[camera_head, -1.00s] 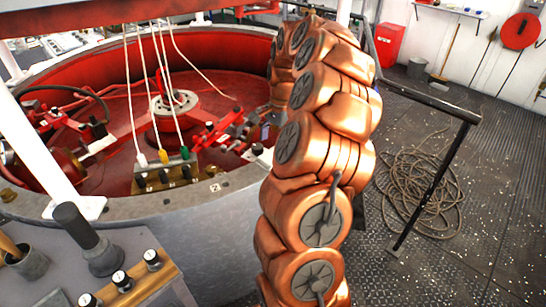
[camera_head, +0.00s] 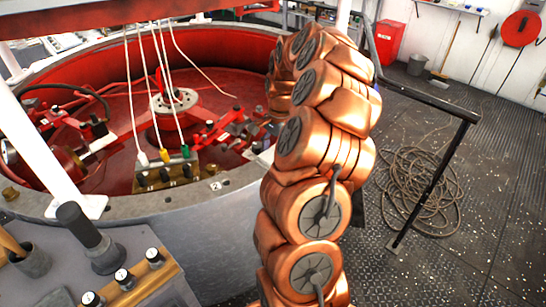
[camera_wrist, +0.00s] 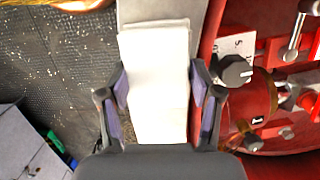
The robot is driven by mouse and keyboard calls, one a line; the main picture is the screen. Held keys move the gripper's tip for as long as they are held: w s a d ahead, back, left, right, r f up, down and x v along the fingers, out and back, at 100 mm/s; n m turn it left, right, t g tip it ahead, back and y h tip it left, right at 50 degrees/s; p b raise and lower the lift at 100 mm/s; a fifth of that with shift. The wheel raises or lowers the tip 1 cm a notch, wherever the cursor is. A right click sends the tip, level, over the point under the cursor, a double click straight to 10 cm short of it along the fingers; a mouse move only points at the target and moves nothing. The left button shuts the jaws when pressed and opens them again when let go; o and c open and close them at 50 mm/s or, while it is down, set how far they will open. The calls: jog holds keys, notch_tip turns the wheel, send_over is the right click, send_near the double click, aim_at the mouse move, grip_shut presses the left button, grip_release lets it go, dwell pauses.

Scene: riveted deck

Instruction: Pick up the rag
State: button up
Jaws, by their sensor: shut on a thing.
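The rag (camera_wrist: 157,80) is a pale, folded cloth in the wrist view. It lies between the two fingers of my gripper (camera_wrist: 160,100) and reaches out beyond the fingertips. My gripper is shut on it, with a dark finger along each long side. A grey rim lies behind the rag's far end. In the head view my copper-coloured arm hides the gripper, and I cannot make out the rag there.
A large red round basin (camera_head: 110,175) with a grey rim holds red machinery and hanging cords. A black railing (camera_head: 435,180) stands at right. Coiled rope (camera_head: 420,190) lies on the riveted deck. A control panel (camera_head: 120,275) with knobs is at lower left.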

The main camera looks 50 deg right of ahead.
aim_at(273, 154)
jog(key=shift+c, duration=1.2)
jog(key=shift+r+b, duration=0.4)
jog(key=shift+r, duration=1.35)
jog(key=s+d+b, duration=0.2)
jog(key=s, duration=0.5)
jog(key=s+d+r+b, duration=0.1)
jog(key=s+d, duration=0.1)
jog(key=s, duration=0.6)
jog(key=shift+s+d+r+b, duration=0.2)
jog(key=shift+d+r+b, duration=0.05)
jog(key=shift+d+b, duration=0.15)
